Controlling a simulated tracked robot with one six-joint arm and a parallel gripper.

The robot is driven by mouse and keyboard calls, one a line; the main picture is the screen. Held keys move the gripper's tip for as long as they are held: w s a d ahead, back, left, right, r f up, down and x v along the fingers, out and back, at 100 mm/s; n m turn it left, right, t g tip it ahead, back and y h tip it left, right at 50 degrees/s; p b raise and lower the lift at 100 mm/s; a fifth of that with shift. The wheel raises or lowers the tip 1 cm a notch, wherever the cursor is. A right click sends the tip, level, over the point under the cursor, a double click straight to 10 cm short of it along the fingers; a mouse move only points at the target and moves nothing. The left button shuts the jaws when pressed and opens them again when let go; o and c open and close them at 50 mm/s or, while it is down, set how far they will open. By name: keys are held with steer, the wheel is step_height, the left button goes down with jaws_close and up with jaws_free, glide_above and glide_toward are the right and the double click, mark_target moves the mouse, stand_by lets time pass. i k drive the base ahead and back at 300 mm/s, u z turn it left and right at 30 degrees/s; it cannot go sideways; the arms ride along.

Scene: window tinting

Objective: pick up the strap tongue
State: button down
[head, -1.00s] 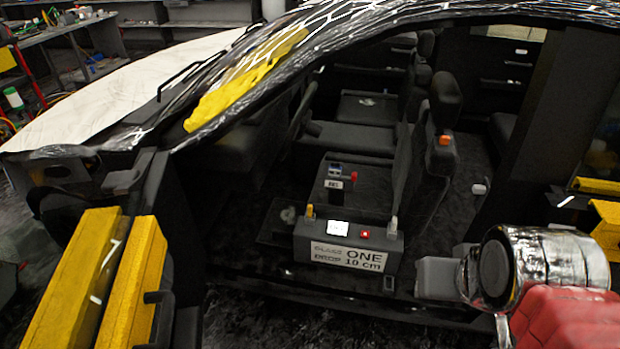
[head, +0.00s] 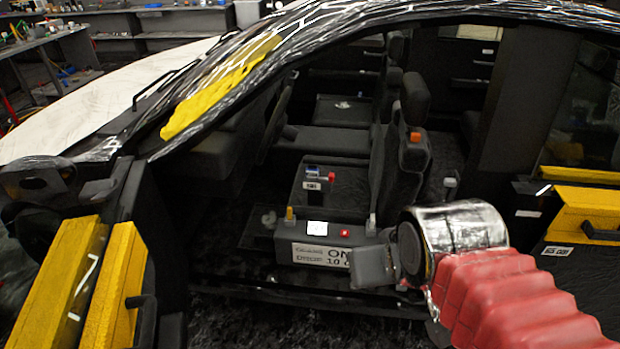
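I cannot tell for sure which thing is the strap tongue; several small pieces show in the open car. An orange piece (head: 416,137) sits on the side of the front seat's backrest. A grey box (head: 270,240) at the door sill bears a yellow peg (head: 289,213), a white square (head: 317,228), a red button (head: 345,233) and a pale upright piece (head: 371,224). My gripper (head: 372,267) appears as a grey block in front of the box's right end and covers part of its label. Its fingertips are not clear, and I see nothing held.
The car's door opening surrounds the seats (head: 390,160). Yellow-edged panels stand at the left (head: 75,280) and right (head: 585,208). The roof edge (head: 330,30) curves overhead. The dark sill (head: 300,290) runs below the box. Open space lies above the box.

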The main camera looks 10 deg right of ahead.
mark_target(312, 172)
steer(key=z, duration=0.05)
steer(key=i, duration=1)
steer(key=u, duration=0.05)
